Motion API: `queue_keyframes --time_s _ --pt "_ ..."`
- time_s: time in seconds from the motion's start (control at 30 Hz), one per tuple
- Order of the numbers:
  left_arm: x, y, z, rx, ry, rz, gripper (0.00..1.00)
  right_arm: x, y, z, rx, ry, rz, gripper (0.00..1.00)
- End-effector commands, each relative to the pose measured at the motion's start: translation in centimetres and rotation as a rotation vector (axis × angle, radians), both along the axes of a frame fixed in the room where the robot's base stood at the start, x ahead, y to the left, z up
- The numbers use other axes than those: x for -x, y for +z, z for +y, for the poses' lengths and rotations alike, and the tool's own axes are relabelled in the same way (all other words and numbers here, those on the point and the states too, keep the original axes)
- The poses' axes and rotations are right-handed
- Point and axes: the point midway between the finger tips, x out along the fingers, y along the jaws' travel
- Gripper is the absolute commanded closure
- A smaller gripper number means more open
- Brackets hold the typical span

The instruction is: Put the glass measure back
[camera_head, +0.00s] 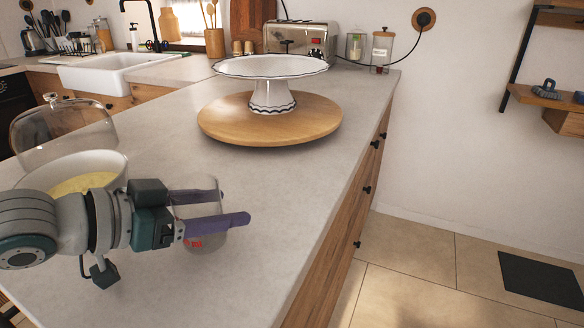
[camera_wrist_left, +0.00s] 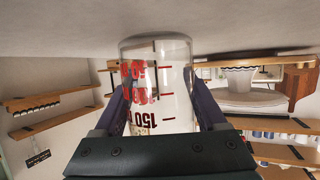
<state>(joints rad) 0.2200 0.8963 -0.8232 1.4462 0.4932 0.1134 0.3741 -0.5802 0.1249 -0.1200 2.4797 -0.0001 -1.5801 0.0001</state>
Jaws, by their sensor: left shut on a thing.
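The glass measure (camera_head: 205,236) is a clear cup with red markings, upright over the grey counter (camera_head: 300,190) in the head view. My left gripper (camera_head: 235,206) reaches in from the left and is shut on it, with one purple finger along each side. In the left wrist view the glass measure (camera_wrist_left: 160,80) fills the space between the fingers, its red numbers upside down. I cannot tell whether its base touches the counter. My right gripper is not in view.
A bowl (camera_head: 115,163) with yellow contents and a glass dome (camera_head: 62,128) stand close behind my left gripper. A white cake stand (camera_head: 272,92) sits on a round wooden board (camera_head: 225,125). The front counter is clear. A wall shelf (camera_head: 525,97) hangs at right.

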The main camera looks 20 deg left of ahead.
Motion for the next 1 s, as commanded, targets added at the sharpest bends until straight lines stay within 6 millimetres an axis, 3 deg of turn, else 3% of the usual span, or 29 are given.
queue_keyframes --time_s 0.1,0.13,0.33,0.67,1.0 --pt "0.0 -0.5 0.0 0.000 0.000 -0.001 0.92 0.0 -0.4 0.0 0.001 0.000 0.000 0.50" --pt "0.0 -0.3 0.0 0.000 0.000 0.000 0.23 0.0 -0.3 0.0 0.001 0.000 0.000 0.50" --pt "0.0 -0.3 0.0 0.000 0.000 0.001 0.01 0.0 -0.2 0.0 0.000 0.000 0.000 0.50" --pt "0.0 0.4 0.0 0.000 0.000 0.001 0.00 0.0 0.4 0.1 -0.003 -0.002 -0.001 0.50" --pt "4.6 2.2 2.3 -0.002 0.001 0.008 0.00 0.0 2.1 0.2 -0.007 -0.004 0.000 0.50"
